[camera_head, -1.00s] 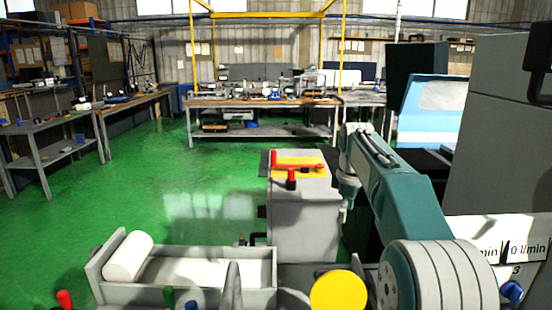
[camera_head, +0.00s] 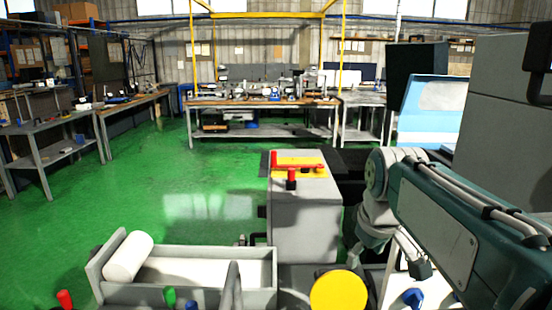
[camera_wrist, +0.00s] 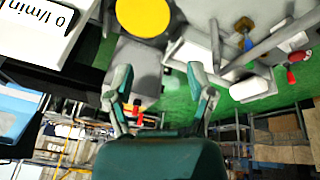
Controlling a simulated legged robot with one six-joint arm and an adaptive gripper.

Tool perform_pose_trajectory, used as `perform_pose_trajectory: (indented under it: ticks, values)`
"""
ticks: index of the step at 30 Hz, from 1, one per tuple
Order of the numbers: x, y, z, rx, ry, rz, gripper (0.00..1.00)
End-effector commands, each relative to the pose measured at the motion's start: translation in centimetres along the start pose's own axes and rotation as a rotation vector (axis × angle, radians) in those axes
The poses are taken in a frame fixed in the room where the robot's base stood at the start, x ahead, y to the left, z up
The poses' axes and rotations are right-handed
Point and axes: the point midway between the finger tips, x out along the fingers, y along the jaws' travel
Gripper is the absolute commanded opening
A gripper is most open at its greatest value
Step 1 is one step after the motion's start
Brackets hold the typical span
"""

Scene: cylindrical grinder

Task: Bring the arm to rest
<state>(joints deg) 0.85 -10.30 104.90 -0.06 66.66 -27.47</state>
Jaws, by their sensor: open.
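My gripper (camera_wrist: 160,82) is open in the wrist view, its two teal and grey fingers apart with nothing between them. The wrist picture is upside down, with the floor and shelving toward its lower part. In the head view my teal and grey arm reaches in from the right edge, bent at a joint beside the grey machine cabinet. The fingers cannot be clearly made out there.
A grey cabinet (camera_head: 304,222) with a yellow top and red handle stands left of my arm. A yellow disc (camera_head: 338,291) and a grey trough (camera_head: 205,296) with a white roll (camera_head: 128,256) are in front. A blue-white machine (camera_head: 432,105) stands behind.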

Motion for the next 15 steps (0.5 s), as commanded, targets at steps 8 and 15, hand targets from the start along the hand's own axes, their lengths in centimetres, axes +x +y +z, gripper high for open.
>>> perform_pose_trajectory:
  ticks: [8,15]
  values:
    - [-0.1,-3.1,5.6,0.156,0.054,0.02,0.7]
    - [1.0,-5.8,10.5,0.293,0.103,0.03,0.7]
